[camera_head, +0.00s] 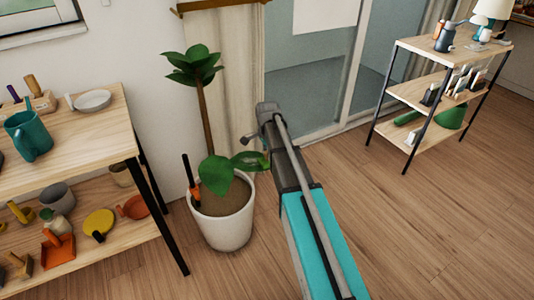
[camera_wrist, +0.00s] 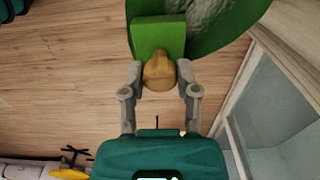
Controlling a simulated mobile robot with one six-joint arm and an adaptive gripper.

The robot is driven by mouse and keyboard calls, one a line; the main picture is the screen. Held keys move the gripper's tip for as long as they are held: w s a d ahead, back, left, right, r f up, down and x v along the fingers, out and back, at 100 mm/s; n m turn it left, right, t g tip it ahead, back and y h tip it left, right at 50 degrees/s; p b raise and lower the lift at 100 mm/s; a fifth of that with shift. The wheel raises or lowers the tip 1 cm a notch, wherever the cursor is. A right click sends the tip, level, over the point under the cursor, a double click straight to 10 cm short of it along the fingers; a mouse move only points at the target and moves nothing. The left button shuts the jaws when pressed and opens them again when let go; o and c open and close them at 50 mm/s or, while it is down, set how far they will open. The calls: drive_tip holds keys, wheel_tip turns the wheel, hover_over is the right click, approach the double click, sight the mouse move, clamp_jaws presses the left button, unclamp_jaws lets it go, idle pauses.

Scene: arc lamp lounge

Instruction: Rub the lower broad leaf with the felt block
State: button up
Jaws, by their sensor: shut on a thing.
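My gripper (camera_wrist: 162,76) is shut on the tan rounded knob (camera_wrist: 159,74) of the felt block (camera_wrist: 158,36), whose green body points away from me. In the wrist view the block overlaps a broad green leaf (camera_wrist: 238,18) with a pale greyish, dusty-looking patch. I cannot tell whether block and leaf touch. In the head view two low broad leaves hang over the white pot: one at the front (camera_head: 215,174) and one to its right (camera_head: 252,161), just below the end of my arm. The felt block is not clearly made out there.
The white pot (camera_head: 226,228) stands on the wood floor, with an orange-handled tool (camera_head: 194,192) stuck in its soil. Another shelf (camera_head: 412,92) stands at back right. The floor between is clear.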

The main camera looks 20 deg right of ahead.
drive_tip(key=shift+w+a, duration=0.1)
drive_tip(key=shift+a, duration=0.1)
drive_tip(key=shift+w+a, duration=0.35)
drive_tip(key=shift+a, duration=0.45)
drive_tip(key=shift+w+a, duration=0.35)
drive_tip(key=shift+a, duration=0.4)
drive_tip(key=shift+a, duration=0.1)
drive_tip(key=shift+w+a, duration=0.4)
drive_tip(key=shift+a, duration=0.45)
drive_tip(key=shift+w+a, duration=0.35)
drive_tip(key=shift+a, duration=0.45)
drive_tip(key=shift+w+a, duration=0.1)
drive_tip(key=shift+a, duration=0.05)
drive_tip(key=shift+w+a, duration=0.35)
drive_tip(key=shift+a, duration=0.45)
drive_tip(key=shift+w+a, duration=0.35)
drive_tip(key=shift+a, duration=0.45)
drive_tip(key=shift+r+p, duration=0.15)
drive_tip(key=shift+p, duration=0.15)
drive_tip(key=shift+r+p, duration=2.85)
drive_tip(key=shift+r, duration=0.05)
